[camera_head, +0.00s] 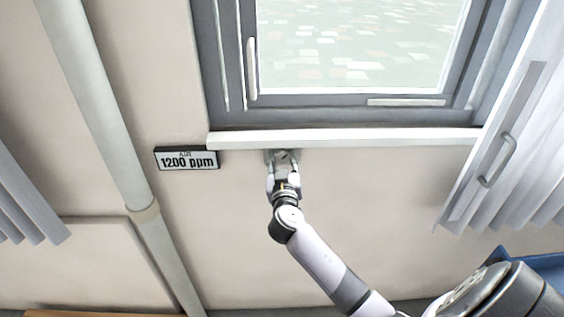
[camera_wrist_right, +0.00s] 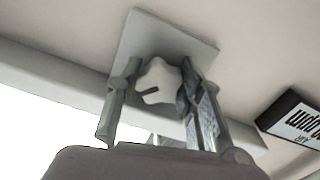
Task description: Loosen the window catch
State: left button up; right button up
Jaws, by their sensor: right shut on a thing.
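A white lobed knob (camera_wrist_right: 158,80) with a dark slot sits on a pale square plate (camera_wrist_right: 165,32) in the right wrist view. In the head view the plate is just under the window sill, mostly hidden by my right gripper (camera_head: 284,162). My right gripper's two fingers stand on either side of the knob in the wrist view, shut on it. The window (camera_head: 350,45) has a grey frame, a long white upright handle (camera_head: 251,68) on its left side and a pale flat bar (camera_head: 405,102) along its bottom. My left gripper is out of view.
The white sill (camera_head: 345,138) juts out just above my right gripper. A sign reading 1200 ppm (camera_head: 187,158) hangs to the left. A pipe (camera_head: 95,100) runs down the wall further left. A pale panel with a handle (camera_head: 495,160) and blinds stand at right.

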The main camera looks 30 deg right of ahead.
jog(key=n, duration=0.3)
jog(key=shift+n, duration=0.4)
jog(key=n, duration=0.4)
jog(key=shift+d+n, duration=0.15)
jog(key=shift+n, duration=0.25)
jog(key=shift+s, duration=0.1)
jog(key=o, duration=1.2)
jog(key=shift+r, duration=0.1)
jog(key=shift+v, duration=4)
